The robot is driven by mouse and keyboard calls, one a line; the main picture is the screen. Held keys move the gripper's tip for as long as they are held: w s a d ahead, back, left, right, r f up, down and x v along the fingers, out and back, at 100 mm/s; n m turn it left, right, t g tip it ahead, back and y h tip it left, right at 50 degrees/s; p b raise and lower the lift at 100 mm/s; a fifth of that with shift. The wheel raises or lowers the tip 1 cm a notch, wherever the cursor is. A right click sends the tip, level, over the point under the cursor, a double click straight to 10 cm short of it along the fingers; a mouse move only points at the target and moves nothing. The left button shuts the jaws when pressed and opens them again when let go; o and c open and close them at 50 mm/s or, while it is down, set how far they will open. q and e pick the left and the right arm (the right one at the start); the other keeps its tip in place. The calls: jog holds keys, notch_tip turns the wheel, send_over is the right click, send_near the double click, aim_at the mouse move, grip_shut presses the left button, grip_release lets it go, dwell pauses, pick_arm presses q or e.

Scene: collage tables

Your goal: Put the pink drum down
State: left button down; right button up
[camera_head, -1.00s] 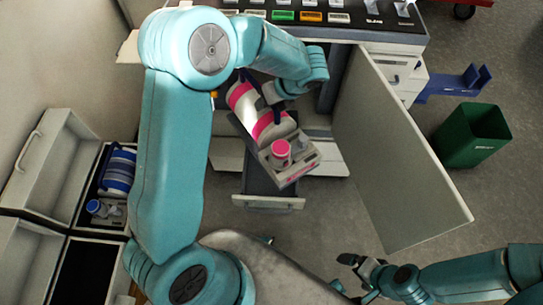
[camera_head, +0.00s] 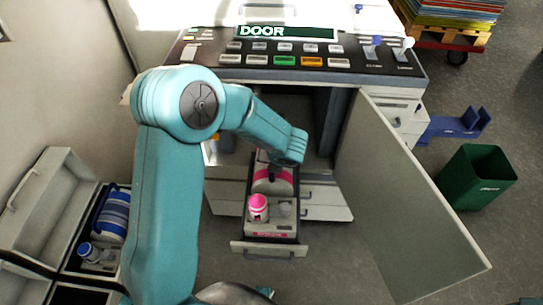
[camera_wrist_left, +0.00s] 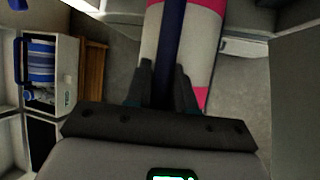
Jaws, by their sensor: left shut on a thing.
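The pink drum (camera_head: 271,179) is a white roll with pink bands and a grey end tray (camera_head: 285,225) that holds a pink-capped bottle (camera_head: 258,206). It is level and lined up over the open drawer (camera_head: 268,250) below the machine. I cannot tell whether it touches the drawer's floor. My left gripper (camera_wrist_left: 162,85) is shut on the dark blue handle bar (camera_wrist_left: 172,35) across the drum (camera_wrist_left: 202,45). In the head view my left wrist hides the fingertips and the drum's far part. My right gripper is out of view.
The machine's grey door (camera_head: 395,190) stands open right of the drawer. Its button panel (camera_head: 290,52) is behind. A green bin (camera_head: 475,178) stands at the right. At the left, an open drawer holds a blue drum (camera_head: 113,215). Floor between door and bin is clear.

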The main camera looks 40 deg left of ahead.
aim_at(278, 189)
pick_arm(q)
notch_tip(278, 189, down, 3)
jog(key=shift+w+f+b, duration=0.1)
jog(key=shift+b, duration=0.3)
jog(key=c, duration=1.4)
grip_release()
jog(key=shift+f, duration=0.15)
jog(key=o, duration=0.4)
jog(key=shift+o, duration=0.2)
